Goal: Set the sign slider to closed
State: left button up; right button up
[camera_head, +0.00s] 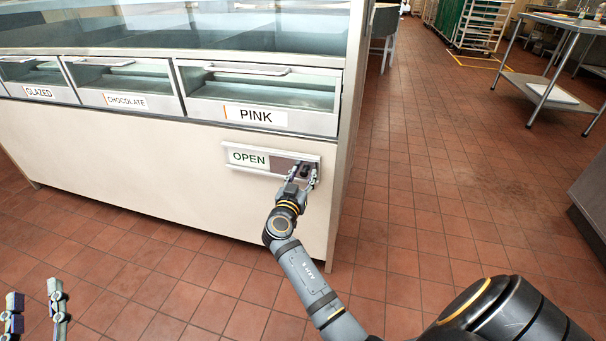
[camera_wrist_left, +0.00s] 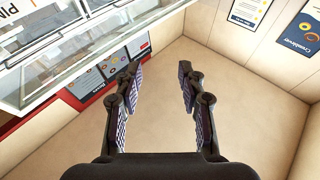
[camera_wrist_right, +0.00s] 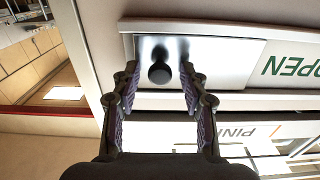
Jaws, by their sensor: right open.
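The sign (camera_head: 250,157) on the white front of the display case reads OPEN in green, and in the right wrist view (camera_wrist_right: 290,66) the word appears upside down. A sliding plate (camera_wrist_right: 225,62) covers the sign's right part in the head view, with a dark round knob (camera_wrist_right: 160,73) on it. My right gripper (camera_head: 304,174) is open at the knob, with one finger on either side in the right wrist view. I cannot tell whether the fingers touch the knob. My left gripper (camera_head: 38,306) is open and empty at the lower left, away from the sign.
Above the sign are glass drawers labelled GLAZED, CHOCOLATE and PINK (camera_head: 255,116). The case's right edge (camera_head: 342,190) is close to my right gripper. Tiled floor (camera_head: 430,190) is open to the right. A metal table (camera_head: 548,89) stands at the far right.

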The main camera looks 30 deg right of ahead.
jog(key=shift+c, duration=0.5)
grip_shut()
